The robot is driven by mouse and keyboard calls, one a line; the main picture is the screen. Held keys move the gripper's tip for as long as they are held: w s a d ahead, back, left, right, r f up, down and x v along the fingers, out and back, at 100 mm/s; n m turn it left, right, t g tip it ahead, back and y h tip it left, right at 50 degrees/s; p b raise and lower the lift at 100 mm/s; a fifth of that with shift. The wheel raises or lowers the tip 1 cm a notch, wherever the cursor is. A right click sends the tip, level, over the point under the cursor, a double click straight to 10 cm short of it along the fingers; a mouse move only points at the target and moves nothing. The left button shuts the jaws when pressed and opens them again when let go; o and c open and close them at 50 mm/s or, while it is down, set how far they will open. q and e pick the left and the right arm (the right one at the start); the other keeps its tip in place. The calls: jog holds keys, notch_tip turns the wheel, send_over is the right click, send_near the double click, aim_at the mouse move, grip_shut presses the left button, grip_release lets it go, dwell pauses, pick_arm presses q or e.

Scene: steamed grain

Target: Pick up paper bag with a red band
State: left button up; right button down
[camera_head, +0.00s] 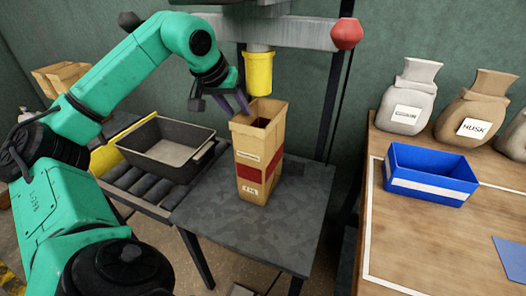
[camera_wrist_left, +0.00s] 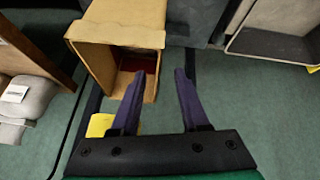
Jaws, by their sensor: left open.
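The paper bag with a red band (camera_head: 258,157) stands upright and open-topped on a dark metal table (camera_head: 290,215). In the left wrist view the open mouth of the bag (camera_wrist_left: 118,38) shows at the upper left, with dark red inside. My left gripper (camera_head: 242,103) is at the bag's upper left rim in the head view. Its purple fingers (camera_wrist_left: 157,78) are apart with nothing between them. One fingertip appears close to the bag's rim; I cannot tell whether it touches. My right gripper is not in view.
A yellow spout (camera_head: 259,72) hangs above the bag. A dark tray (camera_head: 166,148) sits on rollers at the left. A blue bin (camera_head: 430,175) and several sacks (camera_head: 470,105) stand on the wooden table (camera_head: 415,240) at the right. The metal table's front is clear.

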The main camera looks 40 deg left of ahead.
aim_at(245, 122)
pick_arm(q)
jog(key=shift+w+d+f, duration=0.1)
jog(key=shift+d+f, duration=0.05)
jog(key=shift+f, duration=0.6)
jog(key=b+x, duration=0.1)
jog(key=x, duration=0.4)
jog(key=shift+w+f, duration=0.1)
jog(key=shift+w, duration=0.05)
jog(key=shift+c, duration=0.3)
grip_shut()
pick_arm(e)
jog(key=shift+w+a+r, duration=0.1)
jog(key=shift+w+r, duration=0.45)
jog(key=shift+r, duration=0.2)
pick_arm(q)
jog(key=shift+w+r, duration=0.1)
jog(key=shift+r, duration=0.2)
